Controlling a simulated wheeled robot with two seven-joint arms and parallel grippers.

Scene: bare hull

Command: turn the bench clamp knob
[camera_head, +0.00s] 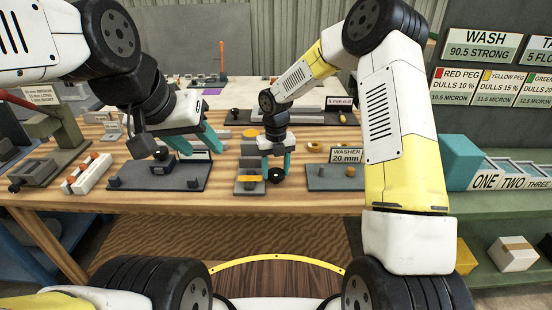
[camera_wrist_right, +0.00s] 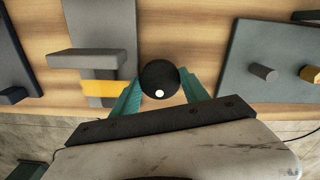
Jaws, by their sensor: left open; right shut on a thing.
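The bench clamp (camera_head: 249,186) is a grey block with a yellow-orange bar, standing on the wooden bench near its front edge. It also shows in the right wrist view (camera_wrist_right: 92,60), to the left of my gripper. Its round black knob (camera_wrist_right: 160,80) has a white dot, seen near the lower middle of its face. My right gripper (camera_head: 277,166) has its teal fingers on either side of the knob and is shut on it; the knob (camera_head: 276,175) shows low between them in the head view. My left gripper (camera_head: 197,143) is open and empty, above a dark plate.
A dark plate with grey posts (camera_head: 158,175) lies left of the clamp. Another plate (camera_head: 335,178), with a post, a brass piece and a "WASHER 20 mm" sign (camera_head: 346,155), lies close on the right. A red-handled press (camera_head: 55,140) stands at the far left.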

